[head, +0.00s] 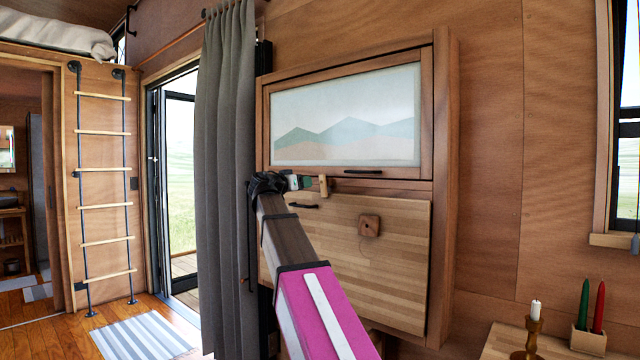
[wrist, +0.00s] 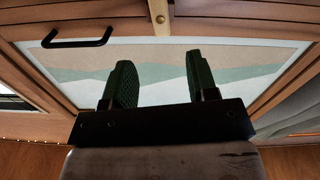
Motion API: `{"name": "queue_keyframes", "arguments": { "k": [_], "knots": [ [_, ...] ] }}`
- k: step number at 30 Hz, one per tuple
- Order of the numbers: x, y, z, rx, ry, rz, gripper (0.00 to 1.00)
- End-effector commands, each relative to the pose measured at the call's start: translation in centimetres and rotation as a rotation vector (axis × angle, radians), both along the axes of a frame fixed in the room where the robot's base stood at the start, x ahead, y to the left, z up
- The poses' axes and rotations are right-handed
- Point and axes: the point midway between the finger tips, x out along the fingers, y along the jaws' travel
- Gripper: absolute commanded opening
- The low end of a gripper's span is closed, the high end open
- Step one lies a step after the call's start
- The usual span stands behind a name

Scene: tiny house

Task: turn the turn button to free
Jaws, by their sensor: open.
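The turn button (head: 323,186) is a small light-wood bar standing upright across the seam between the upper picture door (head: 345,115) and the lower wooden panel (head: 400,262). It also shows at the top of the wrist view (wrist: 160,28), upright, with a round brass pivot and its upper part cut off by the frame edge. My gripper (head: 305,183) is just left of the button in the head view. In the wrist view my gripper (wrist: 160,78) has its two green fingers apart and empty, in front of the picture door, with the button beyond the fingertips. I see no contact.
A black handle (head: 362,171) is on the upper door, right of the button. Another black handle (head: 303,206) and a square wooden block (head: 369,225) are on the lower panel. A grey curtain (head: 225,180) hangs to the left. A candle holder (head: 527,338) stands lower right.

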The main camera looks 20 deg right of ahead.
Motion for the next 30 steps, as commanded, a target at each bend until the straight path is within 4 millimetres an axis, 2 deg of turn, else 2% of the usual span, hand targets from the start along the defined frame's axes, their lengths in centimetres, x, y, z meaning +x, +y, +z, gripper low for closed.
{"name": "queue_keyframes", "arguments": {
  "k": [2,7,15,21,30],
  "knots": [
    [-0.2,-0.1,0.1,0.011,-0.023,0.013,0.53],
    [0.9,-1.4,0.1,0.015,-0.026,0.012,0.53],
    [3.6,-5.5,0.2,0.012,-0.024,0.011,0.53],
    [5.1,-7.8,0.2,0.013,-0.024,0.011,0.53],
    [5.8,-9.0,0.1,0.013,-0.024,0.012,0.53]
  ]
}}
